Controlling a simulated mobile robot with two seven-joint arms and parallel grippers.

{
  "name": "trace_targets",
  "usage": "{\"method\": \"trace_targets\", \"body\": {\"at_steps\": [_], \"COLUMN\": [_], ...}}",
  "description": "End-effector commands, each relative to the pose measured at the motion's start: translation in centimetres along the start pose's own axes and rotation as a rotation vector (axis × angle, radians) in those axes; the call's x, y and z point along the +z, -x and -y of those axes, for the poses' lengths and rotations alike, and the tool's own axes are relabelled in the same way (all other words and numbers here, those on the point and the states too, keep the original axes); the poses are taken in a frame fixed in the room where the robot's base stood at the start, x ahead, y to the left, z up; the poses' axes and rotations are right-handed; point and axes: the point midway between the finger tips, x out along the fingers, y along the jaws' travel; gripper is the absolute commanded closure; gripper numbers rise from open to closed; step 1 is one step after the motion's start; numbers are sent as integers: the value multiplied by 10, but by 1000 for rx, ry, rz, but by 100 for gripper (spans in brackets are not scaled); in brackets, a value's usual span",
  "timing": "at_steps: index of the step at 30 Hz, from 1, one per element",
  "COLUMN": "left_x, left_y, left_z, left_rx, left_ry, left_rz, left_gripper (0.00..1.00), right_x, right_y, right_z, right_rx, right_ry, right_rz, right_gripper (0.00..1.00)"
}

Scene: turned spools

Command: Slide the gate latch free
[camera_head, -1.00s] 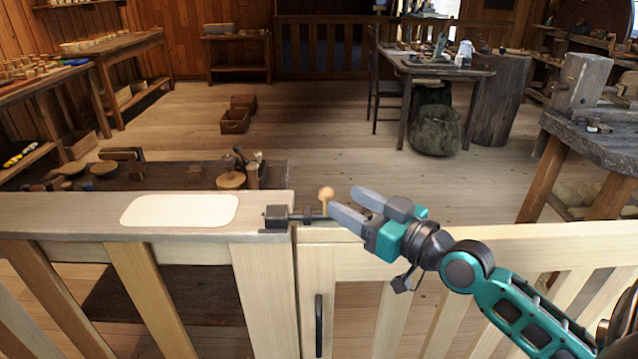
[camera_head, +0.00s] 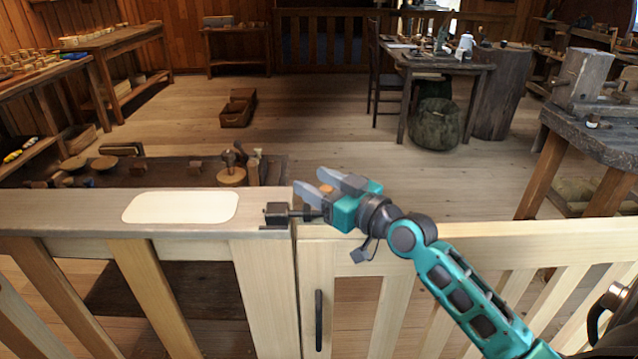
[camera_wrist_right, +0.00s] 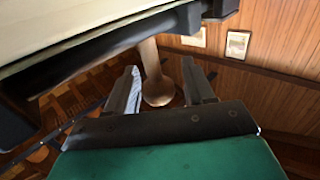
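The gate latch (camera_head: 277,214) is a dark metal bolt on top of the pale wooden rail, bridging the gap between the fixed fence (camera_head: 60,218) and the gate (camera_head: 450,238). Its wooden knob (camera_head: 327,189) shows between the fingers of my right gripper (camera_head: 309,182). In the right wrist view the knob (camera_wrist_right: 157,80) stands between the two grey fingers (camera_wrist_right: 160,90), with a gap visible on each side, so the gripper is open around it. My gripper hides part of the bolt. My left gripper is not in view.
A white blank plate (camera_head: 180,207) lies on the fence rail left of the latch. A dark vertical handle (camera_head: 319,320) is on the gate's front. Behind the fence is a low dark bench (camera_head: 110,178) with turned pieces. The plank floor beyond is mostly clear.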

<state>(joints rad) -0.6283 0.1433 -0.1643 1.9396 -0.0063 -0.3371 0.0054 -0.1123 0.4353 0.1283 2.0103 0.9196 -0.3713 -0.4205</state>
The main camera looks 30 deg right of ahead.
Motion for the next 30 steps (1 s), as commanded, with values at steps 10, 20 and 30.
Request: {"method": "trace_targets", "body": {"at_steps": [10, 20, 30], "left_x": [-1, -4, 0], "left_y": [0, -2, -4], "left_z": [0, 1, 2], "left_rx": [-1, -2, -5], "left_ry": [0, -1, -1], "left_rz": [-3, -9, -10], "left_gripper": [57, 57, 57], "right_x": [0, 0, 2], "right_y": [0, 0, 6], "right_z": [0, 0, -7], "right_rx": [0, 0, 2], "right_ry": [0, 0, 4], "right_rz": [0, 0, 2], "right_gripper": [80, 100, 100]}}
